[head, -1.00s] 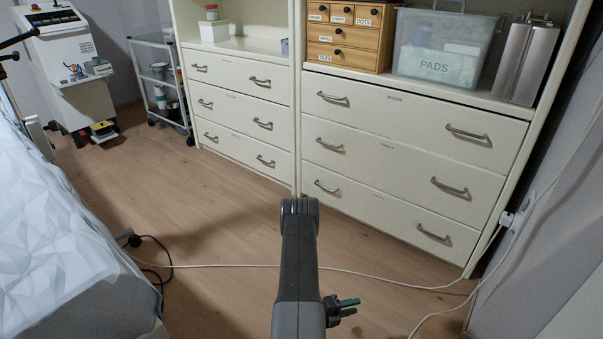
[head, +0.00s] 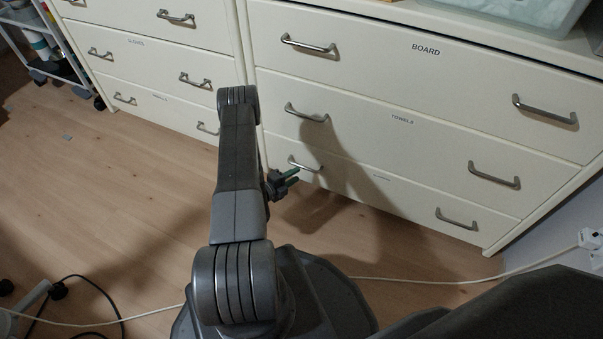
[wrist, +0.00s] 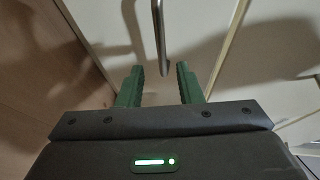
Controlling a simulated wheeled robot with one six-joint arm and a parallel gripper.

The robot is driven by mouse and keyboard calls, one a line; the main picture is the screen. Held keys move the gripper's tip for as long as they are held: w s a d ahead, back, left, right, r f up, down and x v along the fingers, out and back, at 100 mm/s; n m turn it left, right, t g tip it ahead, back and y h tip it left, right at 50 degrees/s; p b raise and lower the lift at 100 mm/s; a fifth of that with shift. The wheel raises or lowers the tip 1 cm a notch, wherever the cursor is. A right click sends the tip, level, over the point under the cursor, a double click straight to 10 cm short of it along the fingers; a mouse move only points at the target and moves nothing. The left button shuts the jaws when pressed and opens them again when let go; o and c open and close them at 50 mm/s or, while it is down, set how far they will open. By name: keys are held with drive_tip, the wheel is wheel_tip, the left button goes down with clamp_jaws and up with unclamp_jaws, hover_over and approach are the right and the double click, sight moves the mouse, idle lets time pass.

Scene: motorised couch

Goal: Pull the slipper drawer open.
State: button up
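The right-hand drawer unit has drawers labelled BOARD (head: 400,45) and TOWELS (head: 395,130). Its bottom drawer (head: 400,192) has a label too small to read, so I cannot confirm which drawer is the slipper drawer. All the drawers in view look shut. My gripper (head: 292,179) is near the left handle (head: 304,164) of that bottom drawer. In the wrist view, my gripper (wrist: 160,85) has its green fingers apart and empty. A metal handle (wrist: 159,40) lies just ahead of the gap between them, not clearly between the fingertips.
A left-hand drawer unit (head: 160,55) stands beside it, with a white trolley (head: 50,40) further left. A pale cable (head: 420,281) runs over the floor in front of the drawers to a wall socket at the right. Wooden floor at the left (head: 110,190) is mostly clear.

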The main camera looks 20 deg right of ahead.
drive_tip(key=x, duration=0.2)
drive_tip(key=w+b+x, duration=0.1)
drive_tip(key=x, duration=0.2)
drive_tip(key=shift+a, duration=0.25)
clamp_jaws()
